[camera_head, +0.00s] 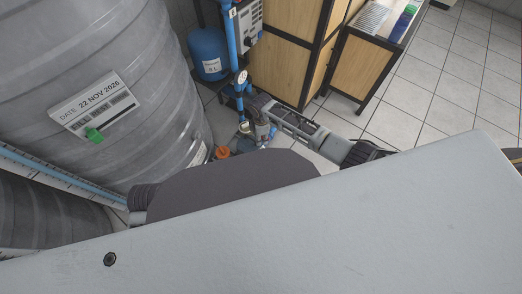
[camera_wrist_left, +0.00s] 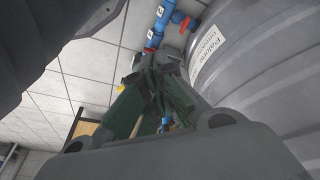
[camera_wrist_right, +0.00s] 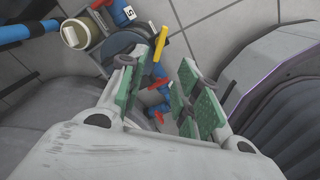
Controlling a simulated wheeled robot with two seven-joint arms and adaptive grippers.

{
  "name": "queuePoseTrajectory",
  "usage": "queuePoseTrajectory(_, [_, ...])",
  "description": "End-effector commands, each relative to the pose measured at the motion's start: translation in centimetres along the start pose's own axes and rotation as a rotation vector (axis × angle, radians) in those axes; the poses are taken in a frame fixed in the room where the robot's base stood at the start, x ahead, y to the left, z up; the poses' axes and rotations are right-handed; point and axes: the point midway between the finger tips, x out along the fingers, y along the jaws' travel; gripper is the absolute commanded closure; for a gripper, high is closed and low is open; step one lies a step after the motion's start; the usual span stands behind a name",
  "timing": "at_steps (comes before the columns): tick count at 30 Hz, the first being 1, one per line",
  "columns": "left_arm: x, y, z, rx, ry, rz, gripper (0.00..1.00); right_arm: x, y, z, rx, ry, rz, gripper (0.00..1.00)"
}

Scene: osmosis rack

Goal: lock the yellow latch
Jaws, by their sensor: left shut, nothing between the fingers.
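The yellow latch (camera_wrist_right: 161,44) shows in the right wrist view as a slim, tilted bar beside the blue pipework, ahead of and between my right fingers. A small yellow piece (camera_wrist_left: 121,88), perhaps the same latch, shows beside my left fingers in the left wrist view. My right gripper (camera_wrist_right: 163,82) is open, its green-padded fingers apart with nothing held. In the head view the right gripper (camera_head: 262,112) reaches in from the right to the foot of the blue pipe. My left gripper (camera_wrist_left: 155,62) is shut and empty, close to the blue pipe. I cannot tell whether it touches anything.
A large grey ribbed tank (camera_head: 150,60) stands at the left. A blue pipe (camera_head: 232,45) runs down near a blue pressure vessel (camera_head: 208,52). A red valve handle (camera_head: 222,152) sits low by the tank. A wooden cabinet (camera_head: 283,50) stands behind. Tiled floor (camera_head: 440,75) is clear at right.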

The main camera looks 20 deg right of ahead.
Motion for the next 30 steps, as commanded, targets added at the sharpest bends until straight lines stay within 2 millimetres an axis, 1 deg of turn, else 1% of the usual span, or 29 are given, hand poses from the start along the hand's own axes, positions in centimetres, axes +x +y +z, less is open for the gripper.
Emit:
queuePoseTrajectory(8, [-0.5, 0.1, -0.2, 0.001, 0.014, 0.003, 1.00, 1.2, 0.0, 0.0, 0.000, 0.000, 0.000, 0.67])
queuePoseTrajectory(14, [-1.1, 0.3, -0.5, 0.001, 0.033, 0.007, 1.00, 3.1, 0.0, 0.0, 0.000, 0.000, -0.001, 0.67])
queuePoseTrajectory(17, [-1.4, 0.5, -1.1, 0.002, 0.062, 0.016, 1.00, 4.1, 0.0, -0.1, 0.001, 0.000, -0.001, 0.67])
queuePoseTrajectory(20, [-0.8, 0.8, -1.2, 0.000, 0.083, 0.029, 1.00, 5.1, 0.0, 0.0, 0.001, 0.000, -0.001, 0.67])
queuePoseTrajectory(22, [0.0, 0.9, -0.8, -0.003, 0.085, 0.037, 1.00, 5.8, 0.0, 0.0, 0.001, 0.000, -0.001, 0.67])
queuePoseTrajectory(23, [0.5, 1.0, -0.5, -0.002, 0.085, 0.040, 1.00, 6.1, 0.0, 0.0, 0.001, 0.000, 0.000, 0.67])
queuePoseTrajectory(24, [1.5, 1.1, 0.0, -0.001, 0.081, 0.044, 1.00, 6.5, 0.0, 0.0, 0.002, 0.000, -0.001, 0.67])
queuePoseTrajectory(25, [1.9, 1.1, 0.1, -0.002, 0.085, 0.047, 1.00, 6.8, 0.0, 0.0, 0.002, -0.001, -0.001, 0.67])
queuePoseTrajectory(30, [3.5, 1.4, 0.1, -0.011, 0.119, 0.066, 1.00, 8.4, 0.0, 0.0, 0.001, 0.000, -0.001, 0.67])
